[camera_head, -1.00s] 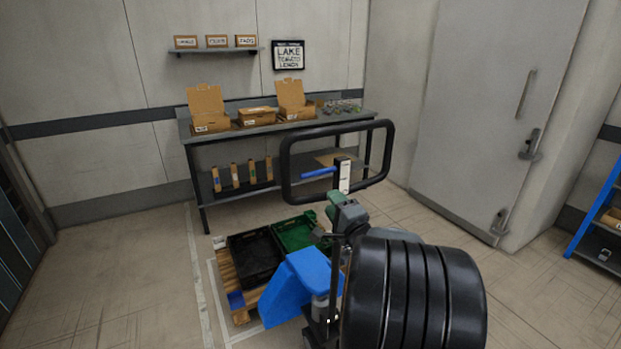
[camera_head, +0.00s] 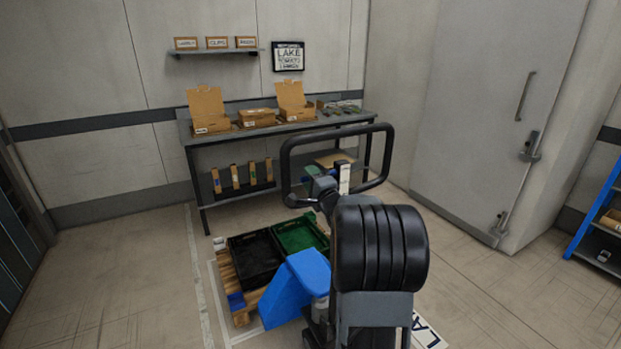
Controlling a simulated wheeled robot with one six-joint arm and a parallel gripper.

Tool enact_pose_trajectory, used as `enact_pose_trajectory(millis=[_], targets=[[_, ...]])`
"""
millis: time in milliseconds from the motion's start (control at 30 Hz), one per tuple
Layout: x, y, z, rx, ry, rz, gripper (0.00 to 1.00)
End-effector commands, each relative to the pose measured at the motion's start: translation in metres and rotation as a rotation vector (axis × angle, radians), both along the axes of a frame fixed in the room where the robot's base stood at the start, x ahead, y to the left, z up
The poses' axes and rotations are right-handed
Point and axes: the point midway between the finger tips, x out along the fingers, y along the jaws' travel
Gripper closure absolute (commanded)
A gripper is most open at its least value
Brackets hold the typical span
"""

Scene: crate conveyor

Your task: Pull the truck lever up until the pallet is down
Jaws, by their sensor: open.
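The pallet truck has a blue body (camera_head: 295,288) and a black loop handle (camera_head: 337,131). A white block (camera_head: 344,180) stands inside the loop. The blue lever at this block is now mostly hidden behind my gripper (camera_head: 313,182). My gripper is open and overlaps the lever's place inside the loop; I cannot tell whether it touches the lever. The wooden pallet (camera_head: 243,318) lies in front of the truck, carrying a black crate (camera_head: 240,275) and a green crate (camera_head: 318,238). The gap under the pallet is too small to judge.
A grey workbench (camera_head: 195,138) with open cardboard boxes (camera_head: 208,106) stands behind the truck against the wall. A grey door (camera_head: 490,100) is at the right, with a blue shelf rack (camera_head: 590,215) beyond it. The floor at left is clear.

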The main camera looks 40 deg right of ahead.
Motion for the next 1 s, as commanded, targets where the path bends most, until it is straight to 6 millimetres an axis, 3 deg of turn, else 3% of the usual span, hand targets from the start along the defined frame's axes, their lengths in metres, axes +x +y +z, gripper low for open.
enact_pose_trajectory(millis=[333,767,1000], targets=[[0.0021,-0.0003,0.0003,0.000,0.000,0.000,0.58],[0.0019,-0.0003,0.0003,-0.001,0.000,0.000,0.99],[0.0018,-0.0003,0.0003,-0.001,0.000,0.000,1.00]])
